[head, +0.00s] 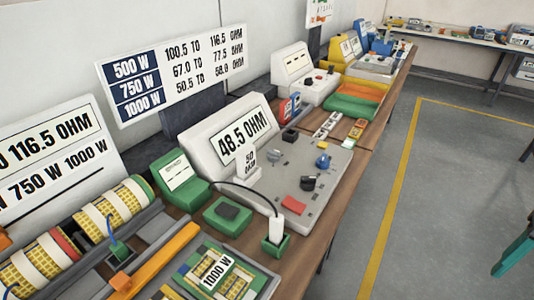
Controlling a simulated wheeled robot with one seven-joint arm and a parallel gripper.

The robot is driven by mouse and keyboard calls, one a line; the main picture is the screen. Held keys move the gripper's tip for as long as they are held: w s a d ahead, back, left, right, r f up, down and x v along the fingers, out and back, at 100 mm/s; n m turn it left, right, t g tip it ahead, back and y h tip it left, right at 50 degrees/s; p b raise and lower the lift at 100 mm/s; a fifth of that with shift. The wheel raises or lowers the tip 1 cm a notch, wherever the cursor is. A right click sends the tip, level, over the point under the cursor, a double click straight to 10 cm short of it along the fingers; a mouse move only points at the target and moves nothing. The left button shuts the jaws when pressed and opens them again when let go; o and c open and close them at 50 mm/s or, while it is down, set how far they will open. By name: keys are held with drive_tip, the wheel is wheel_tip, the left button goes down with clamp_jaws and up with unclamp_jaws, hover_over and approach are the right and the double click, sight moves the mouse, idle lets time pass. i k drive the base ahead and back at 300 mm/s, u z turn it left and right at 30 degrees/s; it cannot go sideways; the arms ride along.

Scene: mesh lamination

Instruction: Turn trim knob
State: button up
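A grey tester console (335,188) stands on the bench in the middle of the head view. Its tilted display (243,137) appears to read 48.5 OHM. On its flat top are a black knob (309,183), a blue knob (323,160) and a dark block-like control (290,135). No readable label shows which is the trim knob. A red block (294,205) sits near the front edge. A small white card (247,165) stands before the display; its small print seems to say 50 OHM. My gripper is not seen.
A green socket (276,244) with a white plug and black cable stands at the console's near corner. A 1000 W tray (217,270) and yellow-wound coils (110,207) lie nearer. A wall chart (172,72) lists ohm ranges. Grey floor (440,190) right of the bench is mostly clear.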

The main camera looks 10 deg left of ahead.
sight(273, 155)
drive_tip(key=u, duration=1.85)
drive_tip(key=k, duration=1.2)
drive_tip(key=z, duration=0.6)
drive_tip(key=i, duration=1)
